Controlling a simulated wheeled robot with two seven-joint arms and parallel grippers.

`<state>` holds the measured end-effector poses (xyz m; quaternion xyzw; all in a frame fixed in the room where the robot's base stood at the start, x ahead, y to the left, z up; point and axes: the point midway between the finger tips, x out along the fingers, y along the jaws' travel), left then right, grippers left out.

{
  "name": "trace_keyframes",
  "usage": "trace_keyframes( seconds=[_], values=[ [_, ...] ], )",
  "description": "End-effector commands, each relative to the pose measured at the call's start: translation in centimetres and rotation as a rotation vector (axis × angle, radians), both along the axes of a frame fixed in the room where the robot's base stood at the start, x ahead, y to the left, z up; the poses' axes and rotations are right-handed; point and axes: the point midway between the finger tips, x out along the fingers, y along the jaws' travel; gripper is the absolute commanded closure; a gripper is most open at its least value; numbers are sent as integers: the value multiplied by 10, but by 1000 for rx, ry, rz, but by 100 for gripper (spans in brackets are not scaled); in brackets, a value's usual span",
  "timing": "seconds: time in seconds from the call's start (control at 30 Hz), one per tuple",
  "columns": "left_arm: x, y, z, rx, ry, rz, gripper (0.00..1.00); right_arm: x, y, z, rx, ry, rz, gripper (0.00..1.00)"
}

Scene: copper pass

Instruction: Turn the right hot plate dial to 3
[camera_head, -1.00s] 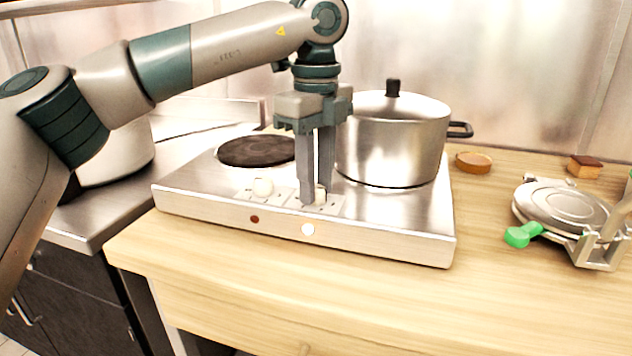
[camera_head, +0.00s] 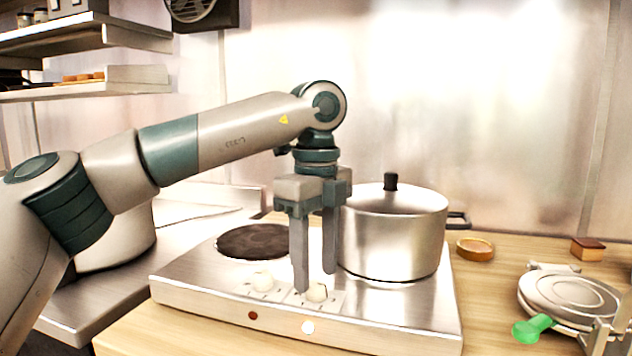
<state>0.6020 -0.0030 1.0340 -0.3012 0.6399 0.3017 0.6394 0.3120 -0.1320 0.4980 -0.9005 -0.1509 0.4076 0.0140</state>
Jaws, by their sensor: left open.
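The hot plate (camera_head: 400,318) is a steel unit with two white dials on its front top edge. The right dial (camera_head: 317,293) shows between and just below the fingertips of my left gripper (camera_head: 315,281), which points down. The fingers are spread apart with a gap between them, holding nothing. I cannot tell if a fingertip touches the dial, and its setting is too small to read. The left dial (camera_head: 263,280) stands free. On the front face the right lamp (camera_head: 307,327) is bright and the left lamp (camera_head: 253,315) is dark red. My right gripper is not in view.
A lidded steel pot (camera_head: 393,235) stands on the right burner, close to the gripper. The left burner (camera_head: 258,241) is bare. A waffle iron (camera_head: 570,295) with a green handle sits at the right. A round brown-rimmed dish (camera_head: 475,249) lies behind. Wall shelves (camera_head: 110,80) hang upper left.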

Motion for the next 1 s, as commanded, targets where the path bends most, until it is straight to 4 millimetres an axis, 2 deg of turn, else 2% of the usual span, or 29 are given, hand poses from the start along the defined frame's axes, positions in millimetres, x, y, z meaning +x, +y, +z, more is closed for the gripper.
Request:
trace_keyframes(
  seconds=[0.6,0.8,1.0],
  values=[
    [0,-1,121,-2,-4,1,55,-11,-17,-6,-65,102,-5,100],
    [0,0,145,-2,-2,1,55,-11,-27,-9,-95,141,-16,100],
    [0,0,153,-2,-2,0,55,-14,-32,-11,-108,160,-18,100]
  ],
)
